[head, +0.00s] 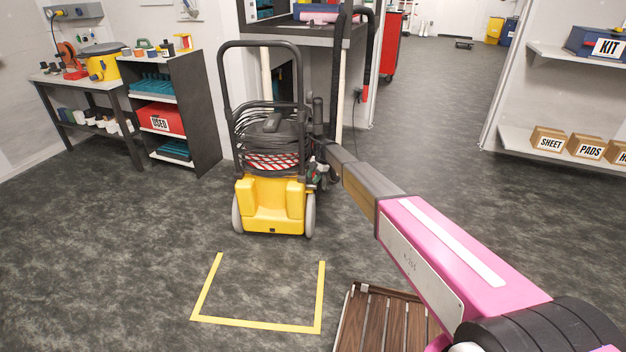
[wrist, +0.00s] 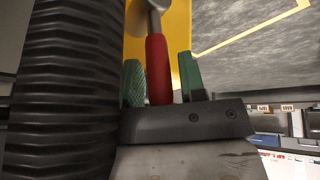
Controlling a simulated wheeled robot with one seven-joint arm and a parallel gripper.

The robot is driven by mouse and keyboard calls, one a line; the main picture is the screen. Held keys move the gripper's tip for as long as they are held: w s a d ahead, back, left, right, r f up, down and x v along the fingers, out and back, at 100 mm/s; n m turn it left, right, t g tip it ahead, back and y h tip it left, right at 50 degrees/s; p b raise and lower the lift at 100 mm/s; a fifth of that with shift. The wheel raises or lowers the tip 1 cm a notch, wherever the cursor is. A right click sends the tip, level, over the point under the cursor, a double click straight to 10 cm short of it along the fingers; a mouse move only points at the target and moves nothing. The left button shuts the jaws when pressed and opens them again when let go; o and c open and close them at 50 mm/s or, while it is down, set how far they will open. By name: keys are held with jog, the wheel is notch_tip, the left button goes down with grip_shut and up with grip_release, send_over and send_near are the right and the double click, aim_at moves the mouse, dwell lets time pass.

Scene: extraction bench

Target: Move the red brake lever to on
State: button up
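The red brake lever (wrist: 158,72) shows in the wrist view as a red grip on a metal shank, against the yellow cart body. My gripper (wrist: 162,82) has its green fingers on either side of the lever. The left finger is at or very near the lever; a thin yellow strip shows between the lever and the right finger, so it looks not clamped. In the head view the yellow wheeled cart (head: 272,207) stands upright with a black handle frame. My arm reaches its right side; the lever and fingertips cannot be made out there.
A yellow floor outline (head: 256,325) lies in front of the cart, with nothing inside it. A slatted wooden platform (head: 372,320) is at the lower right. A dark shelf unit (head: 190,115) stands left of the cart. A black ribbed hose (wrist: 65,95) fills the wrist view's left.

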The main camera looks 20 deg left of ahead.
jog(key=shift+s+a+f, duration=0.15)
jog(key=shift+f, duration=0.3)
grip_shut()
jog(key=shift+s, duration=0.1)
jog(key=shift+s+d+f+n+t+y, duration=0.15)
jog(key=shift+s+f+n+t+y, duration=0.4)
jog(key=shift+t, duration=1)
jog(key=shift+s+d+f+n+t+y, duration=0.1)
jog(key=shift+s+d+f+t+y, duration=0.1)
jog(key=shift+s+f+t, duration=1.05)
jog(key=shift+s+d+f+n+t+y, duration=0.15)
jog(key=shift+s+n+t+y, duration=0.25)
jog(key=shift+t, duration=1.5)
jog(key=shift+f, duration=0.1)
